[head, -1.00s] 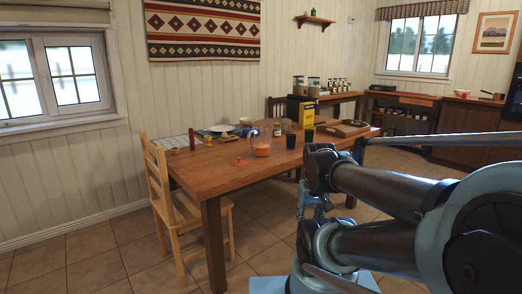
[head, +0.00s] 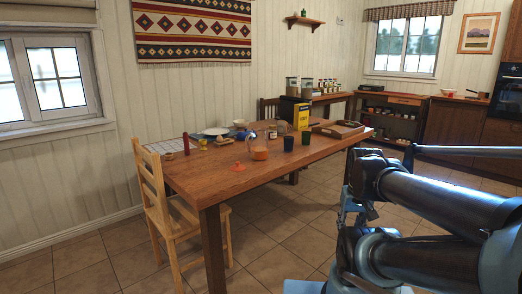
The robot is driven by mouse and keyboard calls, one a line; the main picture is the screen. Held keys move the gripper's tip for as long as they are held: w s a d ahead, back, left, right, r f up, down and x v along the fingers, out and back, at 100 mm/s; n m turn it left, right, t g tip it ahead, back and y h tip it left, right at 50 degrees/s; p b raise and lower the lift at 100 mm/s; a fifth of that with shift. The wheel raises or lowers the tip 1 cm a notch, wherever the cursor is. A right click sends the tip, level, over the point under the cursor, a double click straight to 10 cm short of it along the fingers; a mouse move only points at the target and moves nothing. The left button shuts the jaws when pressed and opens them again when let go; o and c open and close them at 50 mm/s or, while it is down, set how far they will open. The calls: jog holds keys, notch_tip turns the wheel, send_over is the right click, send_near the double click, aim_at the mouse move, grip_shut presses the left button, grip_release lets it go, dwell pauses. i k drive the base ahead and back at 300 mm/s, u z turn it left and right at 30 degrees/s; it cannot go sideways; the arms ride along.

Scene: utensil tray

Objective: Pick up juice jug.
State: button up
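The juice jug (head: 259,153) is a small rounded clear jug with orange juice in it and a pale curved handle. It stands upright on the wooden table (head: 215,178), near the middle of the tabletop. A small orange-red object (head: 239,167), perhaps a lid, lies on the table to its left. My arm fills the right side of the head view, to the right of the table and apart from the jug. I cannot make out my gripper's fingers, and nothing is seen held.
Two dark cups (head: 289,144) stand right of the jug, with a yellow box (head: 302,117) behind. A wooden tray (head: 338,129) lies at the table's right end. A red cylinder (head: 186,145) stands at the left. A wooden chair (head: 152,190) stands at the table's left end.

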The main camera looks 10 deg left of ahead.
aim_at(259, 149)
jog(key=z, duration=0.05)
jog(key=i, duration=1)
jog(key=u, duration=0.05)
